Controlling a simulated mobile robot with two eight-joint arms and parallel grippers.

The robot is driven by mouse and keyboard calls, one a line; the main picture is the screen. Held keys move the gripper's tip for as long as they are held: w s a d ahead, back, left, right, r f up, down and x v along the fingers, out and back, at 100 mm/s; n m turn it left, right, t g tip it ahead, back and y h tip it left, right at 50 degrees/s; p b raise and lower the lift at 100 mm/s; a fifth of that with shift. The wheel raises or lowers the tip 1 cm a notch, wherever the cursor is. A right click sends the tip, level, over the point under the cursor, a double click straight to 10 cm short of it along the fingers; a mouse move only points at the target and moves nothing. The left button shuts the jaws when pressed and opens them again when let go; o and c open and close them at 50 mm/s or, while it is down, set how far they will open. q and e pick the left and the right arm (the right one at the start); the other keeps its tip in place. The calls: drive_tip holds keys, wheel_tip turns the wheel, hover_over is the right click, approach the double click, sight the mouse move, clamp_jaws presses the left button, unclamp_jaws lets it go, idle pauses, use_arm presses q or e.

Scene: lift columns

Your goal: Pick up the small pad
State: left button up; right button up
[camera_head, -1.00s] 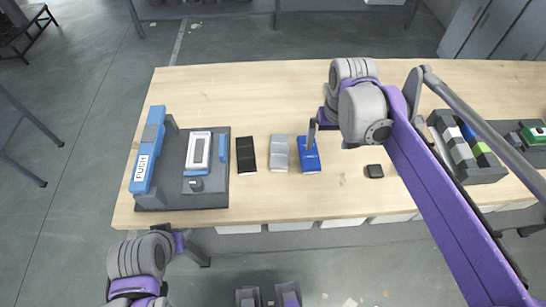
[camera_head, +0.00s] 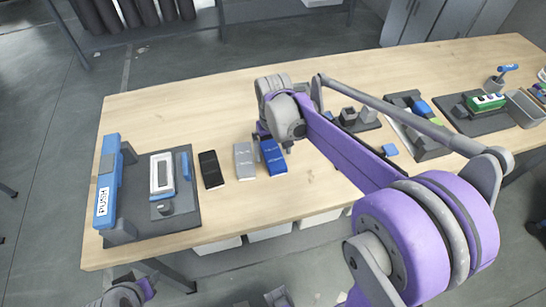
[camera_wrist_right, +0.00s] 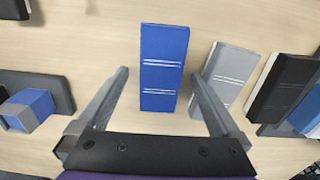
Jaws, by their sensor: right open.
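A small dark pad (camera_wrist_right: 14,9) shows at the top left corner of the right wrist view, partly cut off. I cannot make it out in the head view, where my right arm crosses the table. My right gripper (camera_wrist_right: 160,76) is open and empty. Its fingers point toward a blue block (camera_wrist_right: 165,66), one finger on each side of its near part. I cannot tell how high they are above the table. In the head view my right gripper (camera_head: 262,135) is beside the blue block (camera_head: 272,157). My left gripper is not visible; only part of its arm shows at the bottom left.
A grey block (camera_head: 244,161) and a black block (camera_head: 210,169) lie left of the blue one. A dark tray (camera_head: 190,219) with a blue PUSH bar (camera_head: 107,185) stands at the left end. Fixtures (camera_head: 432,148) stand to the right. The table's back left is clear.

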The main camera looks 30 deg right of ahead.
drive_tip(key=shift+f, duration=0.95)
drive_tip(key=shift+c, duration=0.3)
drive_tip(key=c, duration=1.4)
